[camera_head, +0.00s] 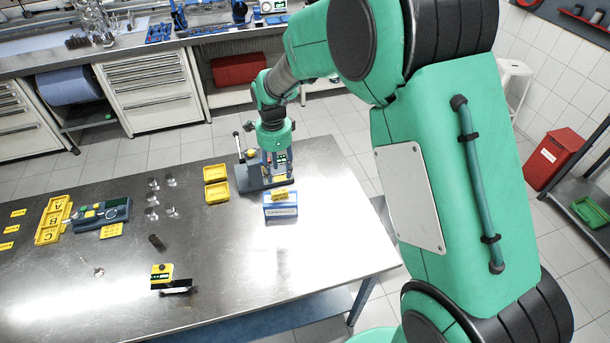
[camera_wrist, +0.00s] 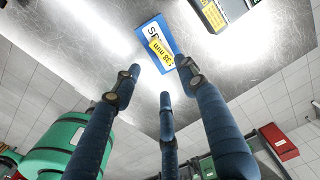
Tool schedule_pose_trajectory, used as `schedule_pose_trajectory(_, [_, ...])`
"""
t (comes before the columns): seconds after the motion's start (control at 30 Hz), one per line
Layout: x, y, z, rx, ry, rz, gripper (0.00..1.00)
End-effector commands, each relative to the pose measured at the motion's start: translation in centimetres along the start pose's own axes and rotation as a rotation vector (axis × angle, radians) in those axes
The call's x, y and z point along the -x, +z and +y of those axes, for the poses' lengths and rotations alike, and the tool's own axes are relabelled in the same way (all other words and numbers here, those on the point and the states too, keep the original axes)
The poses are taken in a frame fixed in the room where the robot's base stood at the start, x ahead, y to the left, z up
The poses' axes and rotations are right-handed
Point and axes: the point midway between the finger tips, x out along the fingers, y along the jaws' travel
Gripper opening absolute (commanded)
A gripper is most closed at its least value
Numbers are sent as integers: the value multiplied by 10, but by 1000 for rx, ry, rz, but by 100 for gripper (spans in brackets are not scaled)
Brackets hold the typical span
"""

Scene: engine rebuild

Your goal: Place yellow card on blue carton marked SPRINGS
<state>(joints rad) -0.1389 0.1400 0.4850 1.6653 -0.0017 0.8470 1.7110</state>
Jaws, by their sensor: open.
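The blue and white carton (camera_head: 281,211) stands on the steel table, right of the middle. In the wrist view its blue top (camera_wrist: 151,32) shows the letters "SP", with the rest of the word covered. The yellow card (camera_head: 279,195) lies on top of the carton, and in the wrist view the card (camera_wrist: 161,53) reads "38 mm" and sits at an angle. My gripper (camera_wrist: 160,80) is open, its three blue fingers spread and empty near the carton. In the head view my gripper (camera_head: 274,158) is just behind the carton; whether a finger touches the card cannot be told.
A dark stand (camera_head: 250,181) is close behind the carton, partly hidden by my gripper. Two yellow bins (camera_head: 216,193) stand left of it. Several small metal parts, yellow lettered trays (camera_head: 51,222) and a yellow-black device (camera_head: 162,273) are farther left. The table's front right is clear.

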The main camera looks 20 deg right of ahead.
Motion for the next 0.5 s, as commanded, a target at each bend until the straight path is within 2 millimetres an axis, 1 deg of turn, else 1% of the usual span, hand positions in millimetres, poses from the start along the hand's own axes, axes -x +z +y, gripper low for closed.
schedule_pose_trajectory(0.17, [6,-1,2,15,-6,-1,42])
schedule_pose_trajectory(0.27, [18,-4,7,49,-17,-2,42])
schedule_pose_trajectory(0.37, [38,-9,15,105,-37,-3,42])
schedule_pose_trajectory(0.47, [65,-15,28,186,-64,-2,42])
schedule_pose_trajectory(0.5, [76,-18,35,224,-76,0,42])
